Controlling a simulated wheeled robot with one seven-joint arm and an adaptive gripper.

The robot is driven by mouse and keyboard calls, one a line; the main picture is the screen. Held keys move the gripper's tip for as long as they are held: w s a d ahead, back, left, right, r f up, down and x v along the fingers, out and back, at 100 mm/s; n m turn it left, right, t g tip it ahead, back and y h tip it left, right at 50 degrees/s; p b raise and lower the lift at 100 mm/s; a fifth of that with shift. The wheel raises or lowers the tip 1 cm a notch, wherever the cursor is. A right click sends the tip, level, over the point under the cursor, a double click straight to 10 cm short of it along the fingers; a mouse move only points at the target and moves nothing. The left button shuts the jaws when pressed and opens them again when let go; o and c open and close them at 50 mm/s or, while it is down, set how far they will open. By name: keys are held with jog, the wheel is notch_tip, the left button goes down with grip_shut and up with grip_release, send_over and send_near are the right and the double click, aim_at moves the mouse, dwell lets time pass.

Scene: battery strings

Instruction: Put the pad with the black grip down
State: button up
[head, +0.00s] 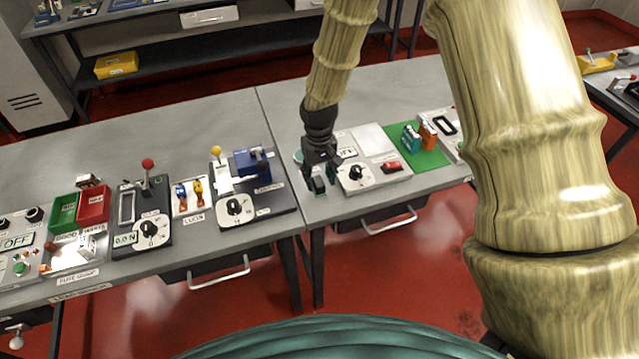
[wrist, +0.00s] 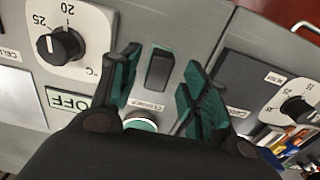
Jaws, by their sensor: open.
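The pad with the black grip (wrist: 160,68) shows in the wrist view as a dark upright block with a thin teal edge. It appears to rest on the grey table, just above a small white label. My gripper (wrist: 155,82) is open, with its teal-lined fingers on either side of the block and visible gaps to both. In the head view my gripper (head: 321,179) is low over the front left part of the right table. The pad (head: 318,185) is partly hidden there among the fingers.
A white panel with a dial (head: 356,174) and an OFF display stands right of my gripper. A round teal-topped thing (wrist: 141,124) is close to the fingers. A dark station with a blue clamp (head: 252,162) is to the left. The green mat (head: 432,159) lies further right.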

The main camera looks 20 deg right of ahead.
aim_at(320, 182)
notch_tip(320, 182, up, 9)
jog(key=b, duration=0.2)
jog(key=shift+b, duration=0.4)
jog(key=shift+f, duration=0.1)
dwell(0.3)
